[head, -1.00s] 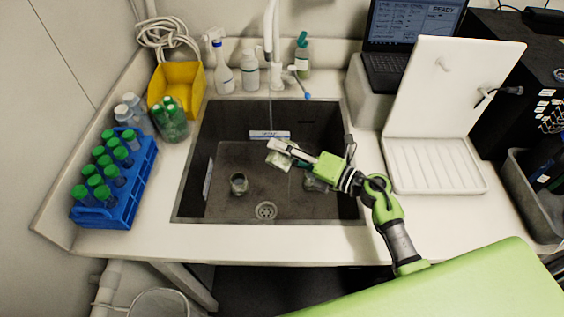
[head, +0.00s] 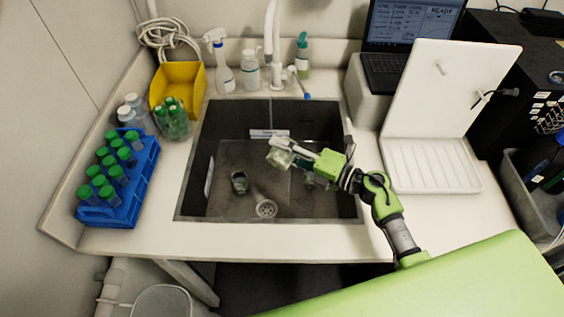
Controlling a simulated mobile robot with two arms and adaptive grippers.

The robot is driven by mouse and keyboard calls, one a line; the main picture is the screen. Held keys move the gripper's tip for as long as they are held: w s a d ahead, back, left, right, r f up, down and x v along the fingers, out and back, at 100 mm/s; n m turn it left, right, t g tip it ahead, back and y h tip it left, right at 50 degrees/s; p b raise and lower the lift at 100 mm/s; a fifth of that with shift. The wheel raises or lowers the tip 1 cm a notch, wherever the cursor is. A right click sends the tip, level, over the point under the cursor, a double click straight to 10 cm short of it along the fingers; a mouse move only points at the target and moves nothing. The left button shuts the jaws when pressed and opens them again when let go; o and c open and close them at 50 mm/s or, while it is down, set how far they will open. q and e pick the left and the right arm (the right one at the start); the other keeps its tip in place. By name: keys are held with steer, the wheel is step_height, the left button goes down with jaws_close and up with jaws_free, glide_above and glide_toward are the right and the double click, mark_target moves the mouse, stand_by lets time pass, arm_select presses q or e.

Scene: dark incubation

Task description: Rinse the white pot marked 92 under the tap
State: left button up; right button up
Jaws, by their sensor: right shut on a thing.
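My right gripper (head: 284,151) reaches over the sink (head: 217,205) from the right. It is shut on a small pale pot (head: 279,159), which is tilted and held above the sink floor. The pot looks whitish and partly see-through, and no number on it can be read. The white tap (head: 271,35) stands at the back edge of the sink. A thin pale vertical line shows below it, behind the pot; I cannot tell whether it is running water. My left gripper is not in view.
A small dark jar (head: 239,182) stands in the sink, left of the drain (head: 265,209). Another vessel is partly hidden under my right gripper. A blue rack (head: 124,213) of green-capped tubes stands left. A white tray (head: 431,166) with an upright panel stands right.

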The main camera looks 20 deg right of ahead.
steer(key=shift+w+d+r+m+p, duration=0.1)
steer(key=shift+r+m+p, duration=0.4)
steer(key=shift+p, duration=0.4)
steer(key=shift+f+m, duration=0.2)
steer(key=shift+m, duration=0.2)
steer(key=shift+w+d+r+m+p, duration=0.1)
steer(key=shift+r+m+p, duration=0.15)
steer(key=shift+p, duration=0.4)
steer(key=shift+m, duration=0.35)
steer(key=shift+f, duration=0.1)
